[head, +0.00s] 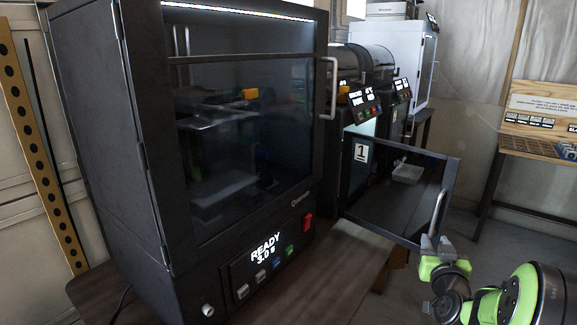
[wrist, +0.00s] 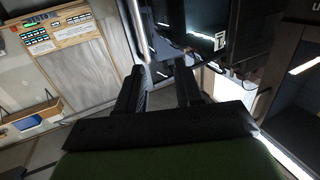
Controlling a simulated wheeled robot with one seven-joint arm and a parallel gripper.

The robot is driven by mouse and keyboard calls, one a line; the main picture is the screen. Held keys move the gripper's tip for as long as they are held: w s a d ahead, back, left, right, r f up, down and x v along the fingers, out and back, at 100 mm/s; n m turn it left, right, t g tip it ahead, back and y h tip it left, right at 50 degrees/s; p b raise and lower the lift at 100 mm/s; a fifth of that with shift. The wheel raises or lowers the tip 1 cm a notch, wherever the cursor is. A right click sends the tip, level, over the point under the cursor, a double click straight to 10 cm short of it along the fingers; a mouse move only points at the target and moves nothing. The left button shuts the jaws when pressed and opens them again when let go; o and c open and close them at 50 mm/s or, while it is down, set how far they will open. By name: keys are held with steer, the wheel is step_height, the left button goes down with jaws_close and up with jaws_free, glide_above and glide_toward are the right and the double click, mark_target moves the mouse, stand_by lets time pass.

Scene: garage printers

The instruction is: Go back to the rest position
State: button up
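My gripper (head: 436,244) is at the lower right of the head view, just below the handle (head: 438,213) of an open door (head: 400,235) with a "1" label. In the wrist view my gripper (wrist: 163,68) shows two dark fingers spread apart with nothing between them. The pale handle (wrist: 136,30) is beyond the fingertips in that view, toward the upper left. I cannot tell whether a fingertip touches it. My green and black arm shows at the lower right of the head view.
A large black printer (head: 240,130) with a shut glass door and a "READY" display fills the left on a dark table (head: 340,275). More machines stand behind, including a white one (head: 400,60). A wooden board (head: 540,105) is at right. Floor shows between the open door and that board.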

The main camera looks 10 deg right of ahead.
steer(key=s+a+r+n+g+y, duration=0.1)
steer(key=s+a+n+g+y, duration=0.15)
steer(key=a, duration=0.75)
steer(key=s+a+r+n+g+y, duration=0.1)
steer(key=s+a+r+n+y, duration=0.2)
steer(key=a, duration=0.6)
steer(key=s+a+f+g, duration=0.2)
steer(key=s+a, duration=0.1)
steer(key=s, duration=0.5)
steer(key=s+a+f+g+y, duration=0.1)
steer(key=s+a+g, duration=0.15)
steer(key=s, duration=0.55)
steer(key=s+a+f+g, duration=0.2)
steer(key=s+a, duration=0.1)
steer(key=s, duration=0.5)
step_height(320, 180, up, 16)
steer(key=p, duration=1.5)
steer(key=shift+w+f+m, duration=0.15)
steer(key=shift+w+m, duration=0.1)
steer(key=shift+m, duration=0.2)
steer(key=shift+a, duration=0.1)
